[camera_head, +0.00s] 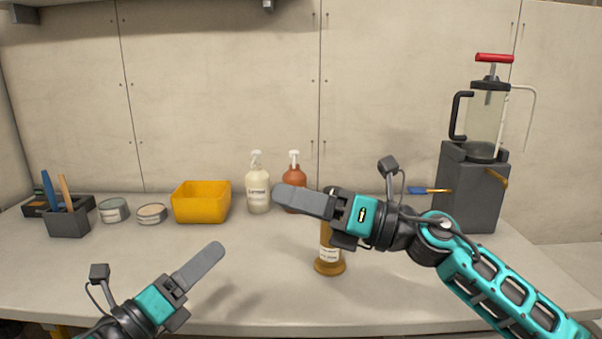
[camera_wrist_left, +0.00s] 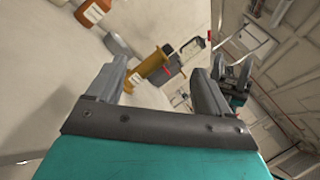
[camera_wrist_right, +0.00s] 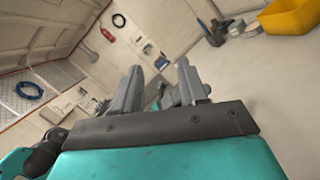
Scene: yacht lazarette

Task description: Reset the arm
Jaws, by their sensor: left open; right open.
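My left gripper (camera_head: 205,264) is over the front left part of the bench, with nothing held. In the left wrist view its two fingers (camera_wrist_left: 165,85) stand apart with a gap between them. My right gripper (camera_head: 290,195) points left above the middle of the bench, in front of the bottles. In the right wrist view its fingers (camera_wrist_right: 160,85) are apart and empty. A brown cylinder with a flared base (camera_head: 329,264) stands on the bench behind my right wrist, its upper part mostly hidden.
The bench (camera_head: 270,290) holds a yellow bin (camera_head: 201,203), a white pump bottle (camera_head: 257,190), a red-brown pump bottle (camera_head: 294,174), two tins (camera_head: 113,211) and a grey tool holder (camera_head: 69,222). A clear pump canister (camera_head: 484,120) stands on a grey block (camera_head: 468,200) at right, near a brush (camera_head: 428,190).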

